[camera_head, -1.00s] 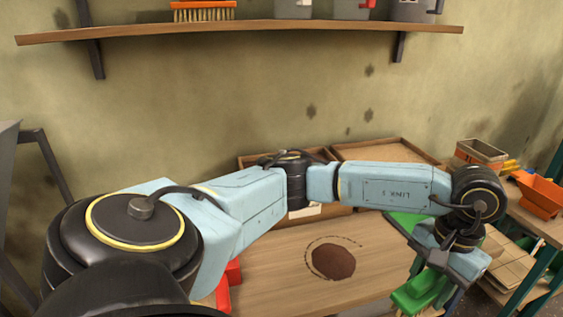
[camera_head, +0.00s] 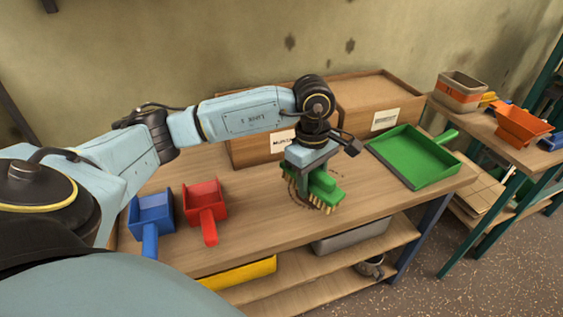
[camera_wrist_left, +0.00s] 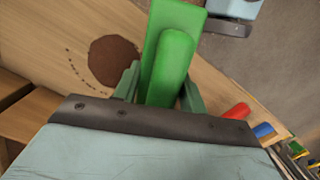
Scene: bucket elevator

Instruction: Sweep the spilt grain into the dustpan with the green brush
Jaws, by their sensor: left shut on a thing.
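My left gripper (camera_head: 306,170) is shut on the green brush (camera_head: 325,190). The brush is over the middle of the table with its pale bristles down; I cannot tell whether they touch the wood. In the left wrist view, the gripper (camera_wrist_left: 160,90) has its fingers on either side of the green brush (camera_wrist_left: 172,60). The spilt grain (camera_wrist_left: 115,60) is a round brown heap beside the brush there; in the head view the gripper and brush mostly hide it. The green dustpan (camera_head: 412,158) lies empty on the table's right end, handle pointing back right. My right gripper is not in view.
A red scoop (camera_head: 205,205) and a blue scoop (camera_head: 152,213) lie on the table's left. Two wooden boxes (camera_head: 375,100) stand along the back. An orange tray (camera_head: 522,125) is on another table at the right. Bare tabletop (camera_head: 375,195) lies between brush and dustpan.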

